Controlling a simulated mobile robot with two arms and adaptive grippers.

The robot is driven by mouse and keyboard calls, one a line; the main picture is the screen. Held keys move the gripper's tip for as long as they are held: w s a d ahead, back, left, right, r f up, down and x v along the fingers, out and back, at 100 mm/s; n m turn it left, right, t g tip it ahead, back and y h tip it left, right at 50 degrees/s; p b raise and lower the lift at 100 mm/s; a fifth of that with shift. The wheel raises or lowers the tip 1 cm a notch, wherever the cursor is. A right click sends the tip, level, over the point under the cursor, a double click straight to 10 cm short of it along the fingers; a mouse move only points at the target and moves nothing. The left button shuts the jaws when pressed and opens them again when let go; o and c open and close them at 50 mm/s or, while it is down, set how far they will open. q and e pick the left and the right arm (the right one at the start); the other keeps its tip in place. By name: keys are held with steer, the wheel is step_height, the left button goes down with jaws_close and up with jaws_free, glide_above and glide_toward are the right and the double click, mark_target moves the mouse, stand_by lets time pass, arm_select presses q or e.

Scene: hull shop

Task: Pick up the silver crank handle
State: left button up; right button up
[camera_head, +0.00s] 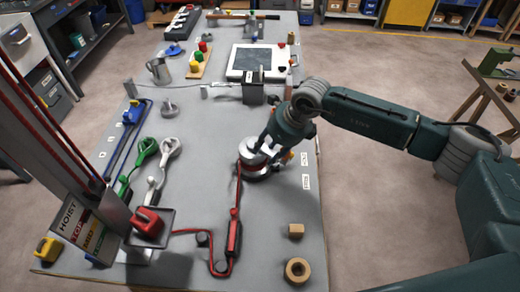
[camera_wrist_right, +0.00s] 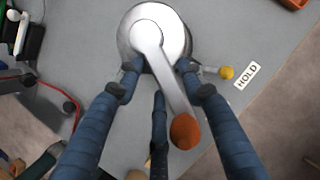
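The silver crank handle (camera_wrist_right: 160,42) shows in the right wrist view as a round silver hub with an arm slanting down to an orange-brown knob (camera_wrist_right: 185,131). In the head view the silver round piece (camera_head: 250,152) sits near the table's right edge, partly hidden by my gripper. My right gripper (camera_head: 266,146) is right over it. In the right wrist view its fingers (camera_wrist_right: 158,70) stand apart at the hub's near edge, either side of the crank arm. I cannot tell whether they touch it. My left gripper is not in view.
A short lever with a yellow ball (camera_wrist_right: 226,73) and a HOLD label (camera_wrist_right: 247,75) lie beside the crank. A red cable with a red grip (camera_head: 234,238) runs in front. A hoist post (camera_head: 60,130) stands left.

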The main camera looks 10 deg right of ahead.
mark_target(268, 153)
jaws_close()
steer(key=shift+r, duration=0.1)
steer(key=shift+r, duration=0.1)
steer(key=shift+w+r, duration=0.1)
steer(key=shift+r, duration=0.15)
step_height(268, 153, up, 19)
steer(key=b, duration=0.5)
steer(key=shift+r, duration=0.15)
